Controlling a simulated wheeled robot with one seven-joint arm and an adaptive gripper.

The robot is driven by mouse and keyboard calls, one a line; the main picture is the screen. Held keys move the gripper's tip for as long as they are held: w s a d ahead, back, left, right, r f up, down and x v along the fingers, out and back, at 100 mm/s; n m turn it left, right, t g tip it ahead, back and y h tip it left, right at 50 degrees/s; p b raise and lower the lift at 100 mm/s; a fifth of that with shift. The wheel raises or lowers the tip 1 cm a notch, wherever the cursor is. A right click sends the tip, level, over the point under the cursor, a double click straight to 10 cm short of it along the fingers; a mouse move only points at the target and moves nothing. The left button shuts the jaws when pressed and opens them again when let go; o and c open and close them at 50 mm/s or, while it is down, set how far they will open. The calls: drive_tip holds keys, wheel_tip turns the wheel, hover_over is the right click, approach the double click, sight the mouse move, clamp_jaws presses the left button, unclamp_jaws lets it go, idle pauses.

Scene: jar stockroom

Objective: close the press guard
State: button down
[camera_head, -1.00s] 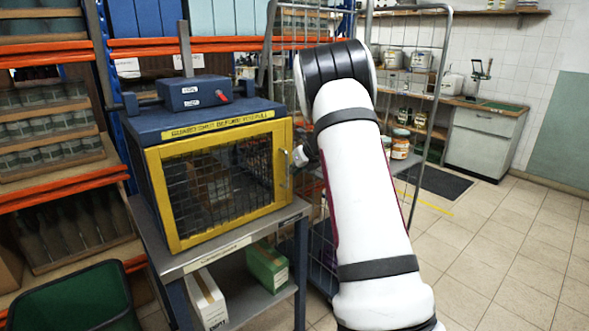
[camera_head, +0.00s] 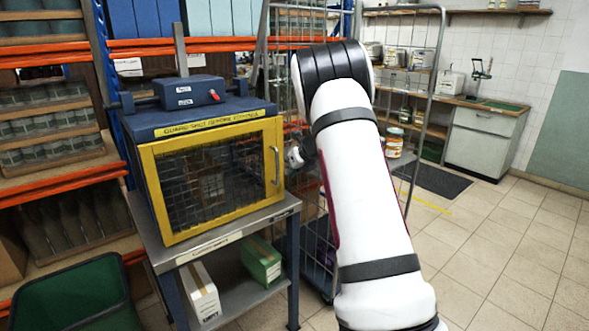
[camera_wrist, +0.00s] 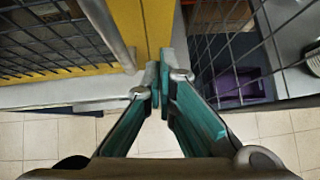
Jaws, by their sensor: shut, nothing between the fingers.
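The press guard (camera_head: 152,200) is a yellow-framed wire mesh door on the front of the blue press (camera_head: 200,115). In the head view it lies along the press front, and I see no clear gap at its edges. Its upright handle (camera_head: 276,165) is at the right edge; the handle also shows as a grey bar in the wrist view (camera_wrist: 108,32). My gripper (camera_wrist: 158,76) is shut and empty, its teal fingertips together close to the yellow frame edge, right of the handle. I cannot tell whether they touch it. In the head view my arm partly hides the gripper.
The press stands on a grey table (camera_head: 215,238) with a white box (camera_head: 200,295) and a green box (camera_head: 262,260) below. A wire cage trolley (camera_head: 262,60) stands close on the right. A green bin (camera_head: 70,295) is at front left. Tiled floor is open at right.

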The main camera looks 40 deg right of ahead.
drive_tip(key=p+v, duration=0.1)
drive_tip(key=v, duration=0.9)
drive_tip(key=shift+s+d, duration=0.15)
drive_tip(key=shift+d, duration=0.4)
drive_tip(key=s+a+r+m+t+h+p, duration=0.1)
drive_tip(key=a+r+m+h, duration=0.15)
drive_tip(key=r+m, duration=0.4)
drive_tip(key=s+a+r+m+t+h+p, duration=0.1)
drive_tip(key=a+r+m+t, duration=0.15)
drive_tip(key=r, duration=0.65)
drive_tip(key=s+a+r+m+g+h, duration=0.2)
drive_tip(key=s+a+r+m, duration=0.35)
drive_tip(key=s+m, duration=0.35)
drive_tip(key=s+a+f+m+g+y+p, duration=0.1)
drive_tip(key=s+a+f+m+g+y, duration=0.2)
drive_tip(key=s+a+m, duration=0.5)
drive_tip(key=s+a+f+m+g+y+p, duration=0.2)
drive_tip(key=s+a+f+m, duration=0.4)
drive_tip(key=s+a, duration=1.1)
drive_tip(key=s+m+g+y, duration=0.1)
drive_tip(key=s+m, duration=0.1)
drive_tip(key=s, duration=0.2)
drive_tip(key=shift+s+m, duration=0.4)
